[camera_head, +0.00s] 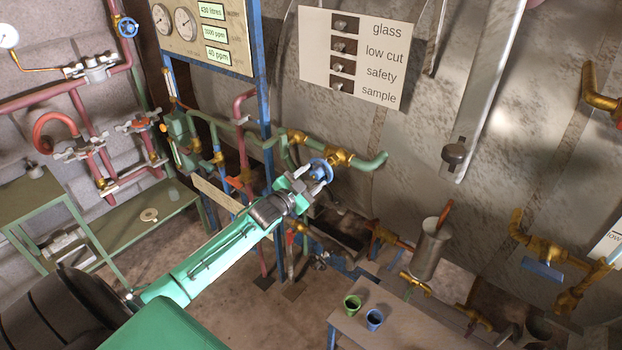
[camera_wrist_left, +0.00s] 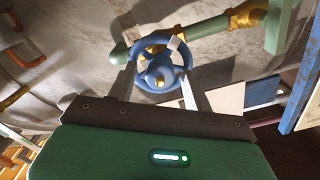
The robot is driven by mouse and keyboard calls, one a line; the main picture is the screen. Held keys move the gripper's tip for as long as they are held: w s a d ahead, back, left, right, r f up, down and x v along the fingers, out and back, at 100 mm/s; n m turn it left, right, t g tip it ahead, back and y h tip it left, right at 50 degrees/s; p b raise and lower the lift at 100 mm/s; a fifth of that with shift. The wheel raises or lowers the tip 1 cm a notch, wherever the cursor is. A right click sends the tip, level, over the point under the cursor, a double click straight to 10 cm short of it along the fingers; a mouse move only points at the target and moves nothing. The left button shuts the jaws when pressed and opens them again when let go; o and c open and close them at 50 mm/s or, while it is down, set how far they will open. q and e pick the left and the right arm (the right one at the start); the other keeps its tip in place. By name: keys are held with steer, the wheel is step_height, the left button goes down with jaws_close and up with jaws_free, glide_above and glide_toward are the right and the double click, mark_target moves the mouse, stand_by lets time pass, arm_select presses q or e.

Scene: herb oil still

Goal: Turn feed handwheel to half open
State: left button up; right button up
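A blue handwheel (camera_head: 321,170) with a brass hub sits by the green pipe and brass fittings in the head view. It fills the upper middle of the left wrist view (camera_wrist_left: 141,52), with a pale mark on its upper right rim. My left gripper (camera_head: 309,181) is at this wheel, its fingers spread. In the left wrist view the fingertips (camera_wrist_left: 157,72) are at the left and right sides of the rim. I cannot tell whether they touch it. No label on the wheel is readable. My right gripper is not in view.
Another blue handwheel (camera_head: 127,27) is at the upper left. A gauge panel (camera_head: 207,60) and a label board (camera_head: 313,60) are above. Green pipe (camera_head: 371,163) runs beside the wheel.

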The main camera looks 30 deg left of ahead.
arm_select(q)
steer(key=shift+s, duration=0.1)
steer(key=s+a+b, duration=0.1)
steer(key=s+b, duration=0.3)
steer(key=s, duration=0.9)
steer(key=shift+s, duration=0.3)
stand_by(0.4)
